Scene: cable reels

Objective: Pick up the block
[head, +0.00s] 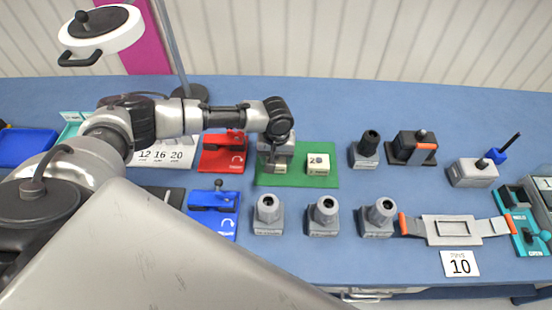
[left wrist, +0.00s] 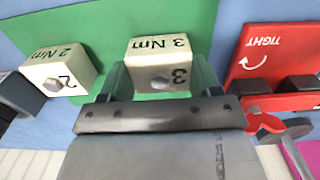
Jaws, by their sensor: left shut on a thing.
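A cream block marked 3 Nm (left wrist: 158,64), with a grey knob, sits between the fingers of my left gripper (left wrist: 162,80) in the left wrist view. The gripper is shut on it, one finger at each side. In the head view my left gripper (head: 271,160) is over the left part of a green mat (head: 297,181) and hides much of that block. A second cream block, marked 2 Nm (head: 318,163), stands on the mat to the right, apart from the gripper. It also shows in the left wrist view (left wrist: 58,76). My right gripper is not in view.
A red TIGHT fixture (head: 222,160) stands just left of the mat, and a blue fixture (head: 212,222) is nearer. Several grey sockets, one of them here (head: 323,218), line the front. A black-topped grey piece (head: 366,152) stands right of the mat.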

